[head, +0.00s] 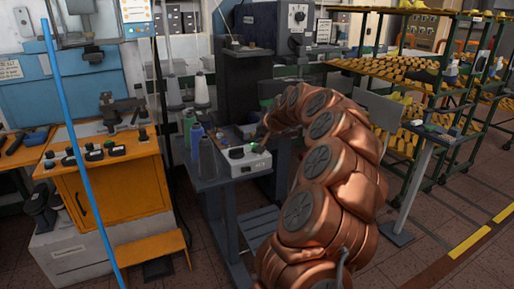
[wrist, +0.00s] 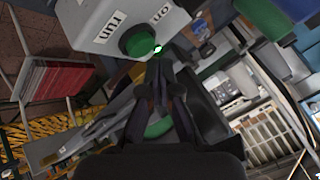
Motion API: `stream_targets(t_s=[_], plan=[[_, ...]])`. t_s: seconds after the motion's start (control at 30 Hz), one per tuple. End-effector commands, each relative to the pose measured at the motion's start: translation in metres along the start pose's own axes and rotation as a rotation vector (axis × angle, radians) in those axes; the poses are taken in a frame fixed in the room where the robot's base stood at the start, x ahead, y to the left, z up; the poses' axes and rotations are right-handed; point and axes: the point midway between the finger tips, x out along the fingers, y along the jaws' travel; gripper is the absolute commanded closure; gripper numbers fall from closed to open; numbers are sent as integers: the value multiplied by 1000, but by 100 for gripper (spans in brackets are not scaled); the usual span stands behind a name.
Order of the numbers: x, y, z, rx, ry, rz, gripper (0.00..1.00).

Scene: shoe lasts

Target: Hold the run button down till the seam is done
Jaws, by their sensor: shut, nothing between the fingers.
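The control box (head: 251,163) is pale grey and sits on the front edge of a blue-grey stand. Its green run button (head: 236,153) shows at the left of its top. In the wrist view, the box (wrist: 98,22) carries the words "run" and "on", and the round green button (wrist: 138,41) is beside "run". A small bright spot (wrist: 158,48) glows at the button's edge near "on". My gripper (wrist: 158,68) is shut and empty, its tips close to the button's lower right edge. I cannot tell whether they touch it. In the head view my arm mostly hides the gripper.
An orange cabinet (head: 108,185) with tools is at the left, and a blue pole (head: 77,140) crosses in front. Racks of yellow shoe lasts (head: 390,70) fill the right. Floor is open at lower right.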

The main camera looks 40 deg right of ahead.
Motion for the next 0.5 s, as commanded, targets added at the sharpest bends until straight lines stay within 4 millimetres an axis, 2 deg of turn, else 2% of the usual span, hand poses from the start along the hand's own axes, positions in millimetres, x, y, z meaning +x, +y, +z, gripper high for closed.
stream_targets(t_s=[0.5], plan=[[-24, -17, -18, 1, 3, 0, 100]])
